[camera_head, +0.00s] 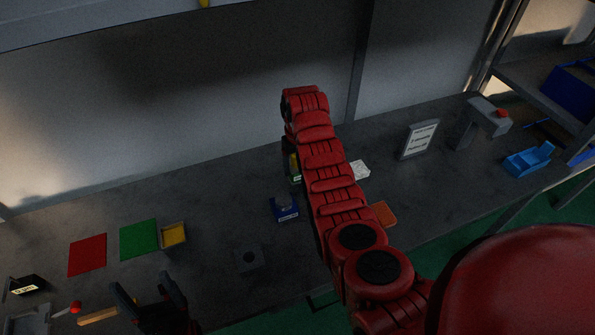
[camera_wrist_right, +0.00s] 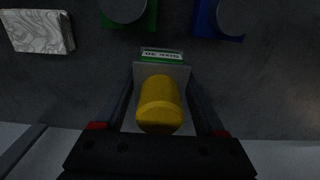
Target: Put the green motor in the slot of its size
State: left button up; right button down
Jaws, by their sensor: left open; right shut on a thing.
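In the right wrist view, my right gripper (camera_wrist_right: 161,90) is shut on a motor with a yellow cylindrical body (camera_wrist_right: 160,105), a grey plate and a green-edged label (camera_wrist_right: 162,56). In the head view, a bit of its yellow and green (camera_head: 294,168) shows beside my red arm, which hides the gripper. In the wrist view, a green block (camera_wrist_right: 148,18) and a blue block (camera_wrist_right: 207,20), each with a round grey feature, lie beyond the motor. The blue block (camera_head: 286,209) also shows in the head view. My left gripper (camera_head: 147,294) is open and empty at the lower left.
A red mat (camera_head: 87,255), a green mat (camera_head: 139,240) and a yellow-topped tray (camera_head: 173,235) lie on the left. A grey holed block (camera_head: 248,259) is nearer the front. A white block (camera_head: 360,169), orange piece (camera_head: 383,213), sign (camera_head: 419,139) and blue bin (camera_head: 528,160) stand right.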

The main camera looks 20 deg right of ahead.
aim_at(298, 173)
notch_tip(298, 173, down, 3)
jog(key=shift+s+r+p, duration=0.15)
jog(key=shift+r+p, duration=0.05)
jog(key=shift+p, duration=0.3)
jog(key=shift+f, duration=0.15)
jog(key=shift+f, duration=0.15)
grip_release()
